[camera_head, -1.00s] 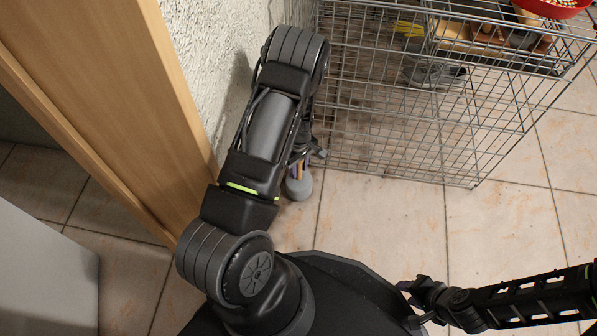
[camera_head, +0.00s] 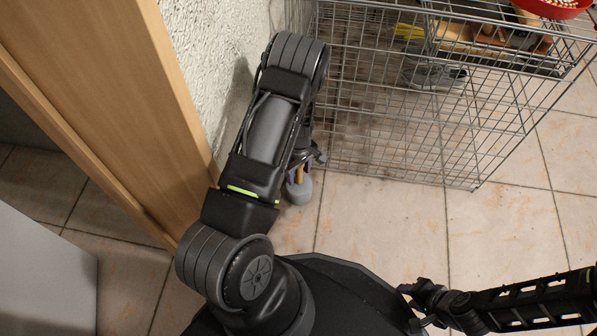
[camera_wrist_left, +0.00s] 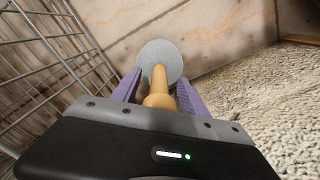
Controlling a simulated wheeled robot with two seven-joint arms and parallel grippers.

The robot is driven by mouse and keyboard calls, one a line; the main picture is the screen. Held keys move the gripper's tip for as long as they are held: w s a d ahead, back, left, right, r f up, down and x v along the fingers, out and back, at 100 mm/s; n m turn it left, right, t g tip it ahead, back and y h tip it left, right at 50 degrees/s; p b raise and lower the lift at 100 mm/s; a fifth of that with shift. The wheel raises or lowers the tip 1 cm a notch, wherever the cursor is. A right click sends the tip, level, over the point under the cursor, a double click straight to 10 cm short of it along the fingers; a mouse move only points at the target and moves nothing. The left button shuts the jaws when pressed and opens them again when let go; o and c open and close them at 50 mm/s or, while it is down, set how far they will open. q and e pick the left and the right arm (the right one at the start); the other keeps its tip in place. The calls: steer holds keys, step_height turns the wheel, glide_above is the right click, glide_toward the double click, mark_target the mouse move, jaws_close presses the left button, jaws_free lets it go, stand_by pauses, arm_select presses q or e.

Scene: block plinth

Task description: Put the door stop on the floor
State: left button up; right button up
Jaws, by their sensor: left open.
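The door stop has a round grey base (camera_head: 299,191) and a turned wooden handle (camera_wrist_left: 158,86). It appears upright on the tiled floor between the wall and the wire cage. My left gripper (camera_head: 301,166) reaches down over it. In the left wrist view, the two purple fingers of the left gripper (camera_wrist_left: 158,92) stand open, one on each side of the handle. The left arm hides part of the door stop in the head view. My right gripper (camera_head: 411,306) is low at the right, with its fingers apart and nothing seen between them.
The wire cage (camera_head: 400,135) stands right of the door stop, with items and a red bowl (camera_head: 553,7) on top. A rough white wall (camera_head: 215,60) and wooden door frame (camera_head: 110,90) are at the left. Floor tiles (camera_head: 385,220) in front of the cage are clear.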

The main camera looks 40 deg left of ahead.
arm_select(q)
step_height(320, 180, up, 12)
steer(key=p, duration=0.5)
steer(key=shift+r, duration=0.1)
stand_by(0.5)
steer(key=s+d+m+h, duration=0.1)
steer(key=s+d+m, duration=0.3)
steer(key=d, duration=0.5)
steer(key=s+d+f+m+t+h, duration=0.1)
steer(key=s+d+m, duration=0.4)
steer(key=d, duration=0.5)
steer(key=s+d+f+m+h, duration=0.1)
steer(key=s+d+m, duration=0.3)
steer(key=d, duration=0.5)
steer(key=shift+s+d+h, duration=0.35)
steer(key=shift+s+h, duration=0.05)
steer(key=shift+s, duration=0.3)
